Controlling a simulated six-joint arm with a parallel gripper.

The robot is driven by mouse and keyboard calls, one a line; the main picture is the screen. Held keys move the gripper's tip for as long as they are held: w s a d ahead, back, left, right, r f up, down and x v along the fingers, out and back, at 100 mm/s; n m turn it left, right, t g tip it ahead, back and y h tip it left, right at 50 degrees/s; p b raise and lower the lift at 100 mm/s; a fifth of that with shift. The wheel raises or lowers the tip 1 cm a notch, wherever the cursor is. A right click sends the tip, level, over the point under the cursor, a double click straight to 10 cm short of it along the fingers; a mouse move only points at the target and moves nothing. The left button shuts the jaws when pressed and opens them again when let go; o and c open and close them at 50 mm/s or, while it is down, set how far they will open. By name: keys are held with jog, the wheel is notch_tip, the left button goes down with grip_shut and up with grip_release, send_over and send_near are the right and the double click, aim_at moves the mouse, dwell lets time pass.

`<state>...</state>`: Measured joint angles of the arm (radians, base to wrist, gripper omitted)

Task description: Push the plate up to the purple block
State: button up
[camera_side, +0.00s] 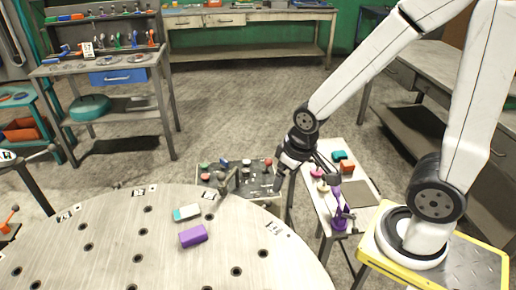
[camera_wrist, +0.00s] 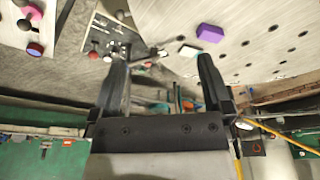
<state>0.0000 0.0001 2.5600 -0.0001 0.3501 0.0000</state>
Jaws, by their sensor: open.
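The purple block (camera_side: 193,235) lies on the round perforated metal table (camera_side: 110,235), near its middle right. A smaller white and teal block (camera_side: 186,212) lies just behind it, apart from it. In the wrist view the purple block (camera_wrist: 210,33) and the white and teal block (camera_wrist: 190,51) show beyond my right finger. I cannot make out a plate with certainty in either view. My gripper (camera_wrist: 162,70) is open with nothing between its fingers. In the side view it is above the gap by the small bench, right of the table, well away from both blocks.
A small bench (camera_side: 362,208) with pink, teal, orange and purple items stands below my arm. A tray of knobbed parts (camera_side: 262,184) stands behind the table edge, with a clamp-like fitting (camera_side: 226,188) near it. The table around the blocks is mostly clear.

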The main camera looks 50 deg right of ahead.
dwell(0.3)
jog(key=c, duration=0.5)
jog(key=shift+w, duration=0.6)
jog(key=c, duration=0.7)
jog(key=shift+m, duration=0.6)
jog(key=w, duration=0.6)
jog(key=w+a+f, duration=0.1)
jog(key=w, duration=0.2)
jog(key=shift+w, duration=0.35)
grip_shut()
jog(key=w+a+f+m+h, duration=0.1)
jog(key=w+a+f+m, duration=0.1)
jog(key=w+f, duration=0.6)
jog(key=w+a+f+m, duration=0.2)
jog(key=w+f, duration=0.6)
jog(key=w, duration=0.8)
jog(key=shift+a+m+t+h, duration=0.3)
jog(key=shift+a+m+h, duration=0.1)
jog(key=shift+a, duration=0.25)
